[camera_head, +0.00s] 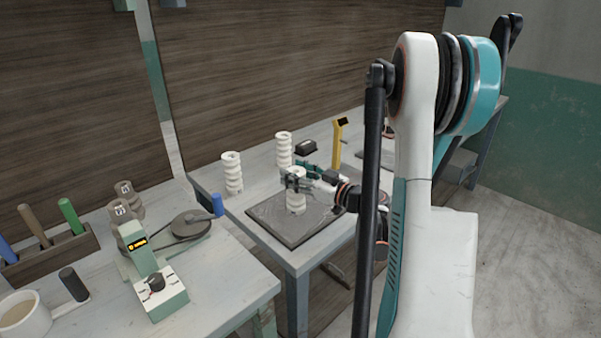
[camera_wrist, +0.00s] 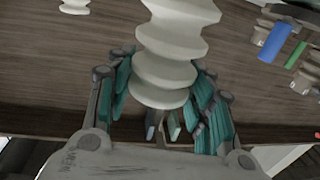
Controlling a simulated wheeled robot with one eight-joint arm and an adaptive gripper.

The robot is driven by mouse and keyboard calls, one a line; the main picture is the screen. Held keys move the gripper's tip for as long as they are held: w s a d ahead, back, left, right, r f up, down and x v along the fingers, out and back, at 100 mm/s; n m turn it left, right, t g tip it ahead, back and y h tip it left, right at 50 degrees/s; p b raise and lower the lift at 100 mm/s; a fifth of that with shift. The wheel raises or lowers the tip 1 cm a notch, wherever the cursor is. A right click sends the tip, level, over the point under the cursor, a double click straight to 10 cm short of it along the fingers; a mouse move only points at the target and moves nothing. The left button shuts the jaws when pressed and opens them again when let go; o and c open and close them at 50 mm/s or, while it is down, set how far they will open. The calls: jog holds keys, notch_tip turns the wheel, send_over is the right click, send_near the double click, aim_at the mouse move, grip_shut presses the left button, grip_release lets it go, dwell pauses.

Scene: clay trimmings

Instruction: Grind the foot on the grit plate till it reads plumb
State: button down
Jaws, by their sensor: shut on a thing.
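A white ribbed clay piece (camera_head: 296,203) is upright between the fingers of my gripper (camera_head: 297,182), over the middle of the dark grey grit plate (camera_head: 268,218). Its lower end appears at the plate's surface, but I cannot tell whether it touches. In the wrist view the same ribbed piece (camera_wrist: 172,45) stands between the teal finger pads of my gripper (camera_wrist: 163,72), which is shut on it. Its foot on the plate is not clear there. A yellow upright gauge (camera_head: 337,146) with a dark head stands behind the plate; its reading is too small to make out.
Two more white ribbed pieces (camera_head: 232,174) (camera_head: 283,150) stand behind the plate, with a black box (camera_head: 305,148) nearby.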

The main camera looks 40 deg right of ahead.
jog(key=a, duration=0.4)
jog(key=shift+s+a, duration=0.15)
jog(key=shift+a, duration=0.1)
dwell(0.4)
jog(key=shift+r, duration=0.2)
jog(key=shift+r+p, duration=1.7)
jog(key=shift+r, duration=0.7)
